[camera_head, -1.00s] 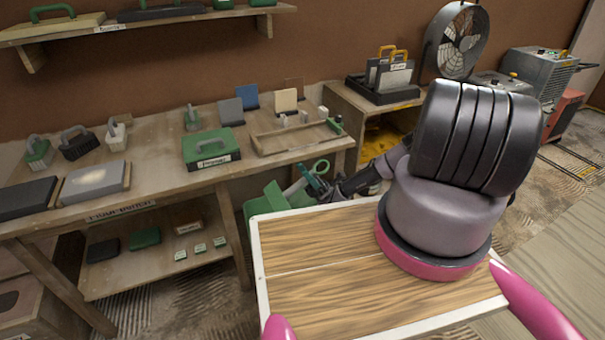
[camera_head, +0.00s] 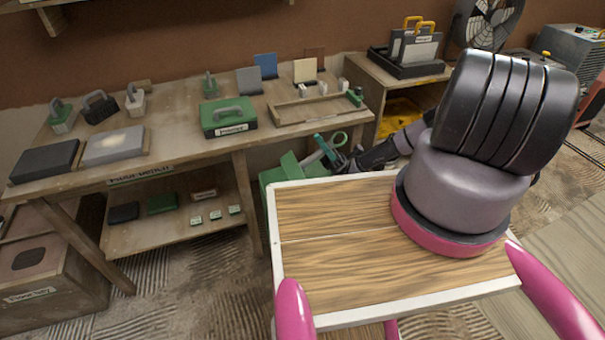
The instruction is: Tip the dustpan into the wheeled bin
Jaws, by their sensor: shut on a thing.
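My gripper (camera_head: 332,154) is on the far side of my wood-topped body, at the end of my dark arm. It is shut on a small teal and grey thing with a pale green ring, which may be the dustpan (camera_head: 340,138); its pan is not clearly seen. A green open-looking container, which fits the wheeled bin (camera_head: 278,176), stands just left of the gripper, in front of the bench. My body hides its lower part, and no wheels show. I cannot tell whether the held thing is over the bin or beside it.
A wooden workbench (camera_head: 190,165) runs behind the bin, with a green case (camera_head: 228,117), trowels and a wooden tray (camera_head: 275,120) on it. Bare floor (camera_head: 195,270) lies at lower left.

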